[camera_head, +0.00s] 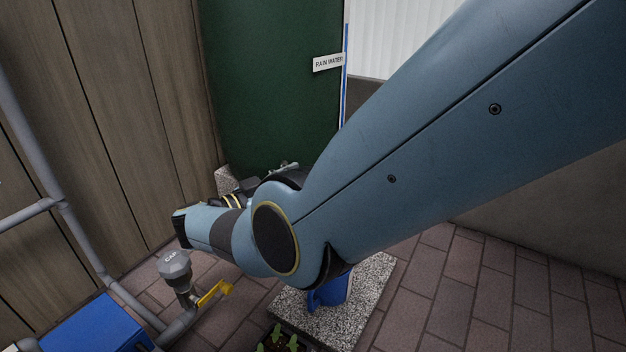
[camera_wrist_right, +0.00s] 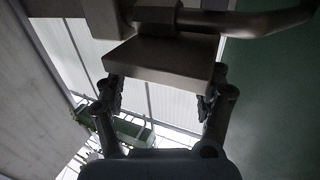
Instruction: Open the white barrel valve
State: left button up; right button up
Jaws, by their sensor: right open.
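The green rain barrel (camera_head: 270,90) stands at the back in the head view, with a "RAIN WATER" sign (camera_head: 328,63) at its right edge. In the right wrist view, a pale flat plate (camera_wrist_right: 160,62), seemingly the valve's handle, sits below a fitting (camera_wrist_right: 156,15) with a curved pipe (camera_wrist_right: 255,22). It looks grey in shadow. My right gripper (camera_wrist_right: 160,100) is open, with one finger on each side of the plate. I cannot tell whether the fingers touch it. In the head view my right arm hides the gripper and most of the valve area.
A grey-capped pipe valve with a yellow lever (camera_head: 215,293) stands low at left. A blue box (camera_head: 95,328) is at bottom left. A blue container (camera_head: 329,291) stands on a speckled slab (camera_head: 360,310). Brick paving at right (camera_head: 480,295) is clear.

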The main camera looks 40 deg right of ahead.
jog(key=shift+a, duration=2.05)
